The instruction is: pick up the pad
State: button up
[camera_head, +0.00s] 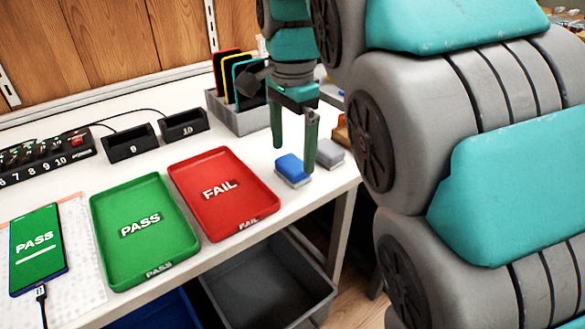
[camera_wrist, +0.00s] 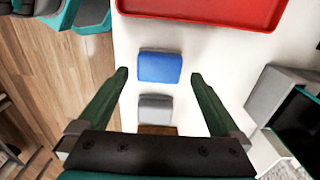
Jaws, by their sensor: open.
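A blue pad (camera_head: 292,168) with a pale grey lower layer lies on the white table, right of the red FAIL tray. It also shows in the wrist view (camera_wrist: 160,67). A grey pad (camera_head: 328,153) lies just beside it, near the table's right edge, and also shows in the wrist view (camera_wrist: 155,108). My gripper (camera_head: 293,157) is open and points down above the pads. In the wrist view its fingertips (camera_wrist: 159,73) appear on either side of the blue pad, with gaps on both sides. Nothing is between the fingers; their exact height above the table is unclear.
The red FAIL tray (camera_head: 243,207) and green PASS tray (camera_head: 112,260) lie to the left. A phone (camera_head: 38,264) showing PASS is at far left. A grey holder (camera_head: 236,117) with upright phones stands behind the gripper. A brown item (camera_wrist: 157,130) is beside the grey pad.

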aim_at(293, 162)
jog(key=shift+s+f, duration=0.1)
jog(key=shift+f, duration=1.75)
jog(key=c, duration=1.2)
jog(key=shift+r, duration=0.2)
